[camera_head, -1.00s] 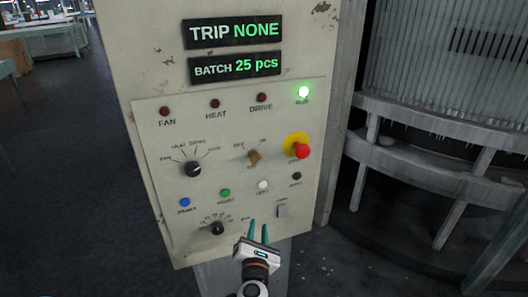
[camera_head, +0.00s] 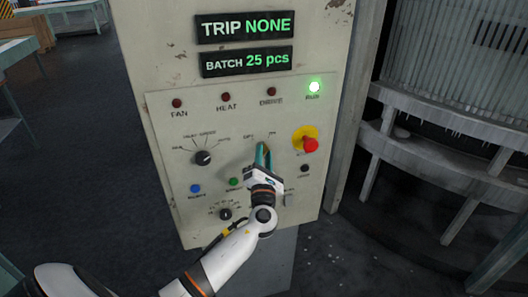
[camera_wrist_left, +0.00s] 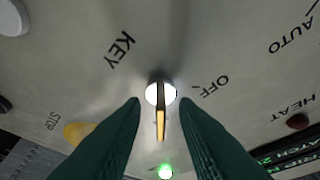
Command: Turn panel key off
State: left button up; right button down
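The panel key (camera_wrist_left: 160,118) is a narrow brass-coloured piece in a round bright switch face in the left wrist view. The word KEY is printed on one side of it and OFF on the other. My left gripper (camera_wrist_left: 160,122) is open, its two dark green fingers on either side of the key, with a gap showing on both sides. In the head view my left gripper (camera_head: 263,154) is at the middle of the control panel (camera_head: 165,130) and hides the key. My right gripper is not in view.
A red stop button on a yellow plate (camera_head: 306,140) sits just right of my left gripper. A selector knob (camera_head: 202,158) is to its left, and a lower knob (camera_head: 226,214) below. The green RUN lamp (camera_head: 314,87) is lit; the displays read TRIP NONE and BATCH 25 pcs.

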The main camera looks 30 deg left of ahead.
pick_arm(q)
jog(key=shift+w+a+r, duration=0.1)
jog(key=shift+w+a, duration=0.1)
jog(key=shift+w, duration=0.1)
jog(key=shift+c, duration=0.6)
grip_shut()
